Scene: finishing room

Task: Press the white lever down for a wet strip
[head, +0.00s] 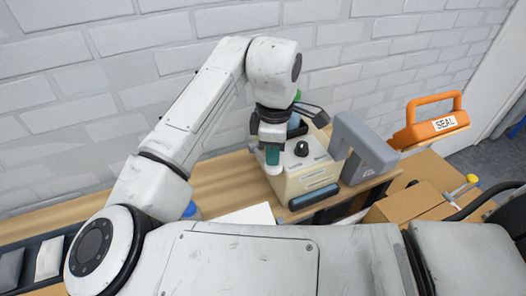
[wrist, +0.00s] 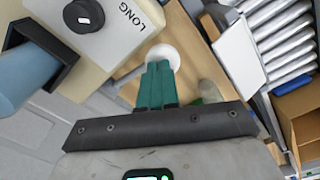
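The beige machine (head: 300,178) stands on the wooden bench, with a black knob (head: 301,149) on top. In the wrist view the machine (wrist: 125,45) carries the word LONG beside its black knob (wrist: 84,15). The white lever's round end (head: 274,171) shows at the machine's left side, and in the wrist view (wrist: 163,53) just beyond my fingertips. My gripper (head: 272,160) points down over it, its teal fingers (wrist: 158,68) together and nothing seen between them. The fingers partly cover the white end; I cannot tell whether they touch it. No wet strip is clearly seen.
A grey arched part (head: 362,150) stands right of the machine. An orange holder marked SEAL (head: 430,125) and cardboard boxes (head: 408,200) are further right. A white brick wall (head: 130,60) is close behind. Metal rollers (wrist: 285,45) show in the wrist view.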

